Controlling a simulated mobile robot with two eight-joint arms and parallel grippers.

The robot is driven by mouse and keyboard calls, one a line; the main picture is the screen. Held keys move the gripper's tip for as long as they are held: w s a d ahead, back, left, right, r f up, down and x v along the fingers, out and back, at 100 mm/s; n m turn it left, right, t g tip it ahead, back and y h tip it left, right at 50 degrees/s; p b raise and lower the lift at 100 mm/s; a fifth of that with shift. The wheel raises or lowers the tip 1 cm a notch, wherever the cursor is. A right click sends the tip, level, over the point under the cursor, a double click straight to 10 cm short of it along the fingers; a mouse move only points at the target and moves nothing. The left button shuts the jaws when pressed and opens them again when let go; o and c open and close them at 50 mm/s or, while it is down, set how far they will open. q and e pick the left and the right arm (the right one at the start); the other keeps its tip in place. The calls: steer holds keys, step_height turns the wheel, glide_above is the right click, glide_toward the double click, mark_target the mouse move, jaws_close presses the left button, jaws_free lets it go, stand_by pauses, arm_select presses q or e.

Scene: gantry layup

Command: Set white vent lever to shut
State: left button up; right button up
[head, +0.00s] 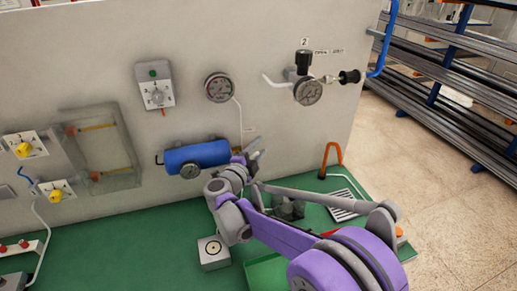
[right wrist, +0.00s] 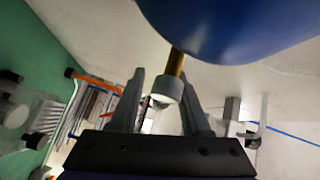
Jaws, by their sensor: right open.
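A blue tank (head: 197,156) with a round gauge is fixed low on the grey panel; its blue underside (right wrist: 235,25) fills the top of the right wrist view. A brass stem (right wrist: 177,62) comes off the tank and ends in a pale grey-white fitting (right wrist: 166,91). I cannot tell for sure whether this fitting is the white vent lever, or which way the lever points. My right gripper (head: 254,150) is at the tank's right end. In the wrist view its open fingers (right wrist: 163,110) stand on either side of the fitting, with gaps showing. My left gripper is out of view.
A pressure gauge (head: 219,87) and a black-knobbed valve (head: 303,62) sit higher on the panel (head: 260,30). An orange hooked handle (head: 331,158) stands on the green bench (head: 130,235) to the right. A grey box (head: 213,252) sits near my right arm.

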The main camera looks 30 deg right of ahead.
jaws_close()
stand_by(0.3)
steer(key=a+r+n+t+y+b, duration=0.2)
steer(key=a+n+t+b, duration=0.1)
steer(key=n+t, duration=0.4)
steer(key=w+a+r+n+t+y+b, duration=0.1)
steer(key=n+t, duration=0.6)
steer(key=n, duration=0.7)
steer(key=shift+w+a+r+t+y+b, duration=0.15)
steer(key=shift+a+r+t+y+b, duration=0.2)
steer(key=shift+a+r+b, duration=0.85)
steer(key=shift+d+r+n+y+b, duration=0.15)
steer(key=shift+d+n+y+b, duration=0.1)
steer(key=shift+n+b, duration=0.2)
jaws_free()
